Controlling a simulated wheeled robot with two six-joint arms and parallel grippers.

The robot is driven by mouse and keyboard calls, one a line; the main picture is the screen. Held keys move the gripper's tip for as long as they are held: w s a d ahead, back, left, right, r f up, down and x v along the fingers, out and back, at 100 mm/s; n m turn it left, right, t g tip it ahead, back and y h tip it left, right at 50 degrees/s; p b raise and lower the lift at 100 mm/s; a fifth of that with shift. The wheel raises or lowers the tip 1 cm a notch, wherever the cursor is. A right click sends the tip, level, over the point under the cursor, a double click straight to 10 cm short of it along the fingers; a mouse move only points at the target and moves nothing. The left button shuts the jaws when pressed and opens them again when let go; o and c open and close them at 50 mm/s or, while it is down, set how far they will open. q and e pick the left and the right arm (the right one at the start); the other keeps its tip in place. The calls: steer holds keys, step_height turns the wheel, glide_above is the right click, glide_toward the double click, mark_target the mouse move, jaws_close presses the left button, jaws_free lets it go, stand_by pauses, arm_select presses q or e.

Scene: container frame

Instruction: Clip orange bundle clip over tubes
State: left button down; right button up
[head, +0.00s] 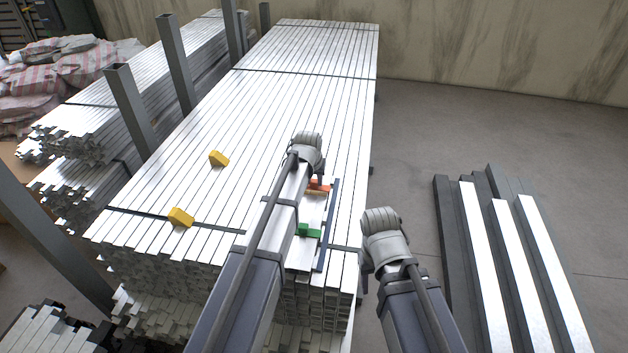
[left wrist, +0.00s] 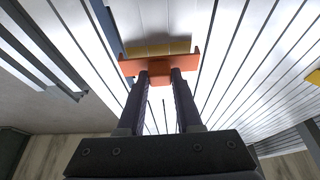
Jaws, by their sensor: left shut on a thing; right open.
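The orange clip (head: 319,187) is a wide bracket that shows just right of my left arm, over silver tubes (head: 314,207) beside a dark blue rail. In the left wrist view, my left gripper (left wrist: 159,78) is shut on the middle of the orange clip (left wrist: 187,66), whose ends stick out on both sides. A yellow-tan band (left wrist: 155,48) lies across tubes just beyond it; I cannot tell whether the clip touches them. A green clip (head: 308,230) sits nearer me beside the same rail. My right arm is at the stack's right edge; its fingers are hidden.
The dark blue rail (head: 328,226) runs lengthwise near the right side of the big tube stack (head: 290,80). Two yellow blocks (head: 218,158) (head: 180,217) lie to the left on top. Grey posts (head: 176,78) stand along the left. Floor and dark-and-white beams (head: 500,250) are at right.

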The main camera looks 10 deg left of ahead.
arm_select(q)
steer(key=shift+f+b, duration=1)
stand_by(0.5)
steer(key=c, duration=0.5)
jaws_free()
steer(key=shift+o, duration=0.3)
steer(key=o, duration=0.4)
steer(key=shift+o, duration=0.2)
steer(key=shift+r, duration=0.15)
step_height(320, 180, up, 7)
steer(key=p, duration=0.7)
